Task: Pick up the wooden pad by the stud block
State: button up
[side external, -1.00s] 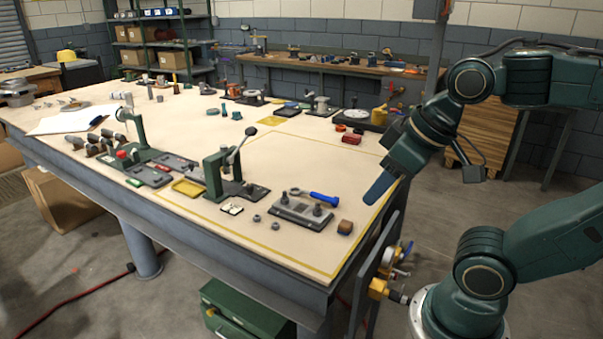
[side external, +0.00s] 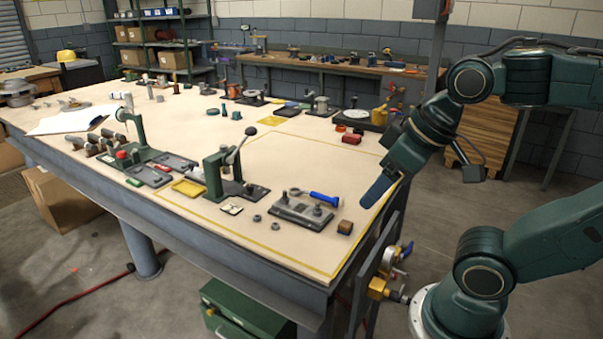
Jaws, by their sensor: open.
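The wooden pad (side external: 345,227) is a small brown block on the pale table top, near the table's right edge. It lies just right of the stud block (side external: 301,211), a grey plate with upright studs, with a small gap between them. My gripper (side external: 376,190) shows as blue fingers pointing down and left, above and to the right of the pad, apart from it. It is open and holds nothing; the gap between the fingers is hard to make out from this side.
A green lever press (side external: 222,172) stands further left. A red block (side external: 351,139) lies behind. The table around the pad's front is clear.

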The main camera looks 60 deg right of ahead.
jog(key=w+d+f+m+g+y, duration=0.1)
jog(key=w+d+f+m+g, duration=0.25)
jog(key=w+d+m, duration=0.85)
jog(key=w+d+f+m+g+y, duration=0.1)
jog(key=w+d+f+m, duration=0.1)
jog(key=d+f, duration=0.5)
jog(key=w+d+f+m+g+y, duration=0.1)
jog(key=d+f+m+y, duration=0.1)
jog(key=d+f+m, duration=0.2)
jog(key=d+f, duration=0.3)
jog(key=d, duration=0.5)
jog(key=shift+w+d+f+y, duration=0.15)
jog(key=shift+w+f+y, duration=0.05)
jog(key=shift+w+y, duration=0.15)
jog(key=shift+f, duration=0.1)
send_over(346, 223)
jog(key=d, duration=0.2)
jog(key=shift+d+f, duration=0.15)
jog(key=shift+f, duration=3.75)
